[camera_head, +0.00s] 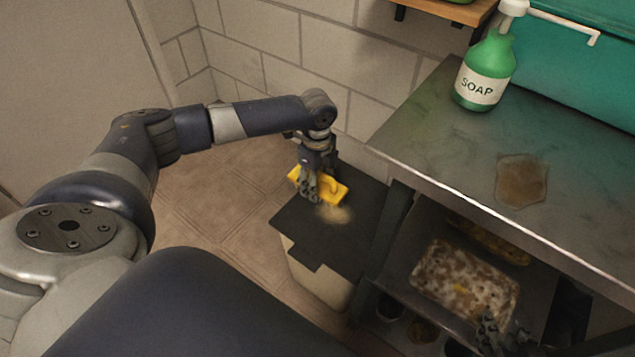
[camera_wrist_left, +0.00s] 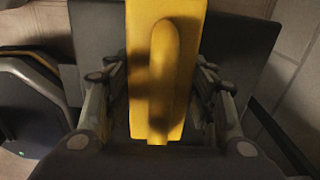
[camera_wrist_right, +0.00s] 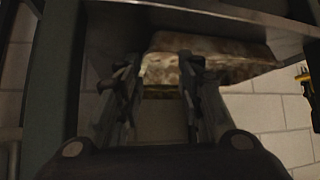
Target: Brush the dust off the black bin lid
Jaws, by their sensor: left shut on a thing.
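The black bin lid (camera_head: 307,239) tops a pale bin (camera_head: 318,281) on the floor, left of the metal table. A light tan dust patch (camera_head: 336,214) shows on the lid. My left gripper (camera_head: 312,190) is over the lid, shut on the handle of a yellow brush (camera_head: 331,189). The brush is at the lid beside the dust; whether it touches is unclear. In the left wrist view the brush (camera_wrist_left: 190,75) lies between the fingers, with the lid (camera_wrist_left: 236,60) behind. My right gripper (camera_head: 492,338) is below the tabletop; its fingers look apart and empty in the right wrist view (camera_wrist_right: 160,85).
The metal table (camera_head: 430,130) carries a green soap bottle (camera_head: 484,70) and a brown stain (camera_head: 521,181). A mottled brown and white block (camera_head: 465,280) sits on the shelf beneath, with several dark pots below. The tiled floor (camera_head: 215,185) left of the bin is clear.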

